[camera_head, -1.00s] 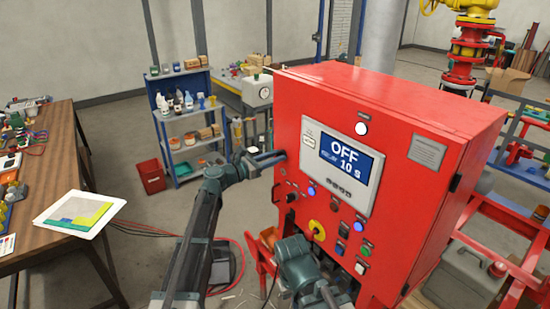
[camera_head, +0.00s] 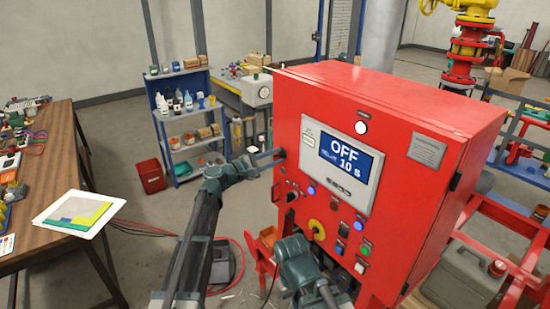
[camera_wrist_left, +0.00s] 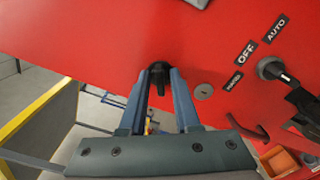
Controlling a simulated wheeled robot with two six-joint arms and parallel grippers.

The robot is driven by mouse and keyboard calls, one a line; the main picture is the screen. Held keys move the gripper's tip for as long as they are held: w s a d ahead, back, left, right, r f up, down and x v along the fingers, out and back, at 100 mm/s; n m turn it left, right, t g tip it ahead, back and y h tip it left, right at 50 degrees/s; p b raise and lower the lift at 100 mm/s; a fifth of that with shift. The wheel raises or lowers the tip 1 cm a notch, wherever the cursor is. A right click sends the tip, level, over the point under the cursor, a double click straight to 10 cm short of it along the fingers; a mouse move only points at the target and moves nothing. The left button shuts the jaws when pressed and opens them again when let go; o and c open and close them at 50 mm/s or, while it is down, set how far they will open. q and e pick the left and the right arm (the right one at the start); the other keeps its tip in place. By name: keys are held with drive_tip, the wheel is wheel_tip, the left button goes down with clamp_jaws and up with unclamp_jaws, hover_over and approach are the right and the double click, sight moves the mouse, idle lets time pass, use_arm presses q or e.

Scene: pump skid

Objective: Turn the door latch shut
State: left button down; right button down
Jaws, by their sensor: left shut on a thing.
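The door latch (camera_wrist_left: 158,72) is a small black handle on the red cabinet door, between the two blue fingers in the left wrist view. A short black stem points down the picture from its round head. My left gripper (camera_head: 273,157) is at the left edge of the cabinet front (camera_head: 290,130). In the left wrist view my left gripper (camera_wrist_left: 159,85) is shut on the latch. In the head view the fingers and arm hide the latch. Part of my right arm shows low in front of the cabinet; its gripper does not show.
A black selector switch (camera_wrist_left: 272,68) with OFF and AUTO labels sits right of the latch in the left wrist view. The panel also has a display (camera_head: 350,160) reading OFF and a yellow-and-red knob (camera_head: 317,229). A blue shelf (camera_head: 187,120) and wooden table (camera_head: 50,140) stand left.

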use_arm(q)
drive_tip(key=m, duration=0.5)
drive_tip(key=shift+s+f+m, duration=0.1)
drive_tip(key=shift+f+m, duration=0.05)
drive_tip(key=shift+m, duration=0.25)
idle(0.4)
drive_tip(key=c, duration=0.9)
unclamp_jaws()
drive_tip(key=v, duration=1.3)
drive_tip(key=shift+s+a, duration=0.2)
drive_tip(key=shift+a, duration=0.1)
